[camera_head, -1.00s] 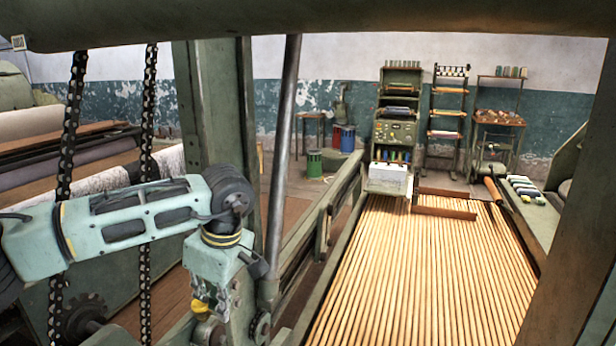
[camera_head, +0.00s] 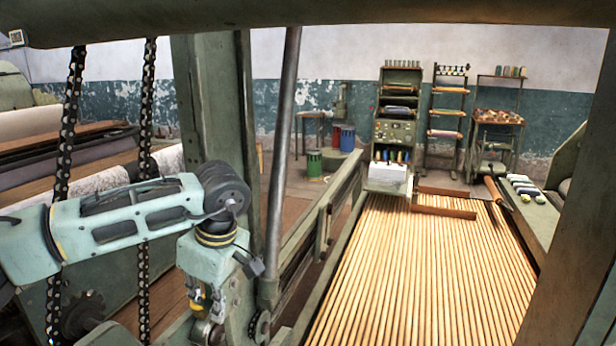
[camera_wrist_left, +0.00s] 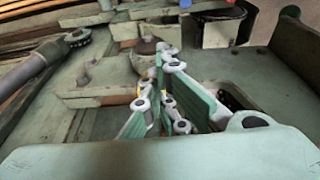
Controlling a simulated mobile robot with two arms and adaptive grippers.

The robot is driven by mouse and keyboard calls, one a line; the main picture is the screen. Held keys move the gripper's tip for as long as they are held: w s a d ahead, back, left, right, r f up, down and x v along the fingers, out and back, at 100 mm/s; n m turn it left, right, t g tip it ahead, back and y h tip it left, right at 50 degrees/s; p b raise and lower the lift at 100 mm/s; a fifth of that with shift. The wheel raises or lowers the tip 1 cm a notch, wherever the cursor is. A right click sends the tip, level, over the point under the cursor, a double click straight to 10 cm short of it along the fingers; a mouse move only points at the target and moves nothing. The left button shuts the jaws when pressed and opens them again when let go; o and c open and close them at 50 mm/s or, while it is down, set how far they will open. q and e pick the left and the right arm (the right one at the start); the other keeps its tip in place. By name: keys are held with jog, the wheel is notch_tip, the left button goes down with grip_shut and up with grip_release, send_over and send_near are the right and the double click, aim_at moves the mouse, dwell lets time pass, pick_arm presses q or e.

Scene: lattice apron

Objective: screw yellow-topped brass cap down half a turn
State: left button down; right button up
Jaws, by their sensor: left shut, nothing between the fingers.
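My left gripper (camera_head: 205,305) hangs below the wrist at the lower left of the head view, against the green machine frame. In the left wrist view its green-padded fingers (camera_wrist_left: 165,85) are shut with nothing between them. A small yellow patch (camera_wrist_left: 139,91) shows beside the finger links there, probably part of the yellow-topped brass cap. Most of it is hidden, and I cannot tell whether the fingers touch it. In the head view, yellow and brass bits also show among the finger parts, too small to tell apart. My right gripper is not in view.
A steel rod (camera_head: 282,160) and a green post (camera_head: 215,110) stand close to my left arm. A slatted wooden apron (camera_head: 425,275) fills the right. In the wrist view, a round grey part (camera_wrist_left: 147,46) sits on the green frame.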

pick_arm(q)
jog(key=shift+s+d, duration=0.1)
jog(key=shift+s, duration=0.1)
jog(key=a+p+v, duration=0.1)
jog(key=p+v, duration=0.2)
jog(key=v, duration=0.2)
jog(key=shift+w+r+p, duration=0.15)
jog(key=shift+r+p, duration=0.15)
jog(key=shift+r, duration=0.25)
jog(key=shift+d, duration=0.1)
notch_tip(320, 180, down, 6)
jog(key=w+p, duration=0.1)
jog(key=w, duration=0.2)
jog(key=shift+d+p, duration=0.4)
dwell(0.3)
